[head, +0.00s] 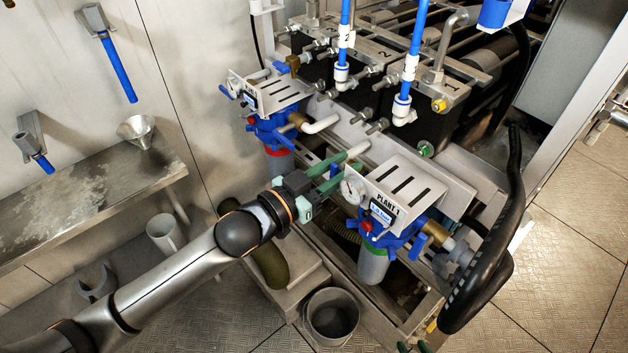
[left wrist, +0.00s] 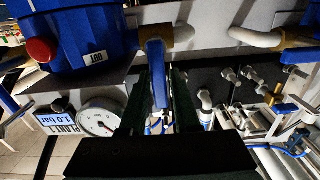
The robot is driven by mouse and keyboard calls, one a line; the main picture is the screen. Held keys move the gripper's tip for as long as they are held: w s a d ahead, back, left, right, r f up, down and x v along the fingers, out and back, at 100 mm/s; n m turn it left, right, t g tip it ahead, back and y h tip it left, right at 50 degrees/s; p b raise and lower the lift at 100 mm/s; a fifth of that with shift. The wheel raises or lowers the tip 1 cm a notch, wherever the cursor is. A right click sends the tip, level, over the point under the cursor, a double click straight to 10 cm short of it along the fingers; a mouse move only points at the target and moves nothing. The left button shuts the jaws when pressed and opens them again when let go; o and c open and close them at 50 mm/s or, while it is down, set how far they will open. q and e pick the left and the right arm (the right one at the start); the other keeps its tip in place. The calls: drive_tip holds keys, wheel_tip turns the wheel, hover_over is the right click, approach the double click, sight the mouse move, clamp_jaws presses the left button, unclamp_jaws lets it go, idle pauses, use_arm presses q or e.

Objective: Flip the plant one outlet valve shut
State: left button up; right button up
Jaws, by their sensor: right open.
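The plant 1 unit (head: 376,235) has a blue housing, a white bracket labelled PLANT 1 and a round gauge (head: 352,190). The gauge also shows in the left wrist view (left wrist: 99,118), beside a 1.0 bar label. A blue lever handle (left wrist: 157,75) hangs from a brass fitting (left wrist: 182,37) behind the housing marked OUT. My left gripper (head: 346,163) is at this handle, with its dark green fingers on either side of it. I cannot tell whether they press on it. My right gripper (head: 413,347) shows only its green fingertips at the bottom edge, apart and empty.
A second, similar blue-headed unit (head: 270,128) stands behind and left. Blue hoses (head: 411,55) and pipes rise above the plant. A grey bucket (head: 331,315) stands on the floor in front. A steel shelf (head: 75,205) runs along the left wall. Tiled floor is clear at right.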

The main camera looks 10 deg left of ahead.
use_arm(q)
drive_tip(key=b+v, duration=0.1)
drive_tip(key=v, duration=1)
drive_tip(key=s+a+f+n+g+y, duration=0.1)
drive_tip(key=s+a+f+n+y, duration=0.1)
drive_tip(key=f, duration=0.8)
drive_tip(key=s+a+f+n+g+y, duration=0.2)
drive_tip(key=s+f+y, duration=0.2)
drive_tip(key=f, duration=0.6)
drive_tip(key=s+a+f+n+g+y, duration=0.1)
drive_tip(key=s+a+f+n+y, duration=0.1)
drive_tip(key=s+f, duration=0.4)
wheel_tip(320, 180, down, 5)
drive_tip(key=shift+s+a+r+g+y, duration=0.15)
drive_tip(key=shift+s+a+g+y, duration=0.15)
drive_tip(key=shift+a+y, duration=0.3)
drive_tip(key=shift+d, duration=0.15)
